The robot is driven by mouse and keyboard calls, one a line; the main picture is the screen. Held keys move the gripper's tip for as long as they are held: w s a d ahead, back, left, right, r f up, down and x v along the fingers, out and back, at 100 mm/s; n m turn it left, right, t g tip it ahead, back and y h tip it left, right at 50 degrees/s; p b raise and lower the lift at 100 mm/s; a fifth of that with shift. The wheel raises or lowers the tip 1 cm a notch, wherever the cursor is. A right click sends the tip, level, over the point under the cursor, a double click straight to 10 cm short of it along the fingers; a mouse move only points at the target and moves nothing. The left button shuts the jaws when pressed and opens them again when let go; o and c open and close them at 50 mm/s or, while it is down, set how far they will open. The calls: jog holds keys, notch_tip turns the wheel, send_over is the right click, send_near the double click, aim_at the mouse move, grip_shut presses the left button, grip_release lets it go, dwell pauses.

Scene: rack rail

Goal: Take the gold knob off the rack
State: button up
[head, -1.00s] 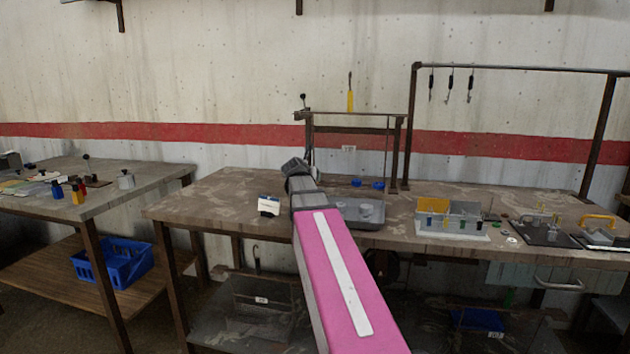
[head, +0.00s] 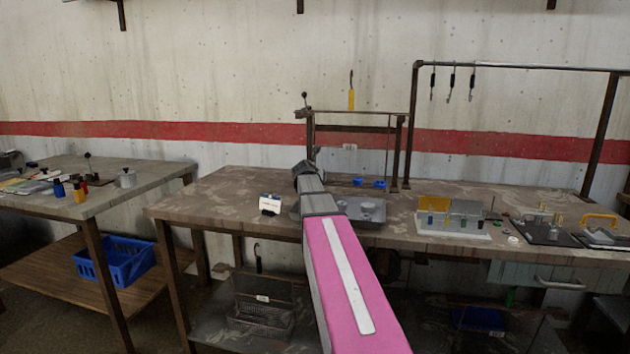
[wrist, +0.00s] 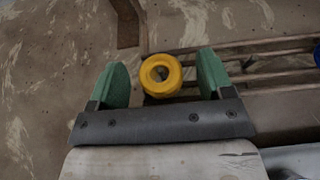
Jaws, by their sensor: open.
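The gold knob (wrist: 161,75) shows in the wrist view as a yellow ring with a dark hole, at the end of the rack's rails (wrist: 245,50). My gripper (wrist: 162,80) is open, with one green finger on each side of the knob. A small gap shows on both sides, and the knob sits nearer the right finger. I cannot tell the fingers' height relative to it. In the head view the rack frame (head: 360,113) stands at the back of the middle bench. My arm hides the gripper there, and I cannot make out the knob.
The bench (head: 205,205) also carries a white card (head: 270,203), a grey tray (head: 365,222) and a divided bin (head: 470,222) to the right. Two blue items (head: 380,184) lie by the rack. A tall rail with hooks (head: 520,69) rises at right. The bench's left part is mostly clear.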

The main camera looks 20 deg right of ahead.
jog(key=c, duration=1)
jog(key=shift+r, duration=0.1)
jog(key=shift+c, duration=0.2)
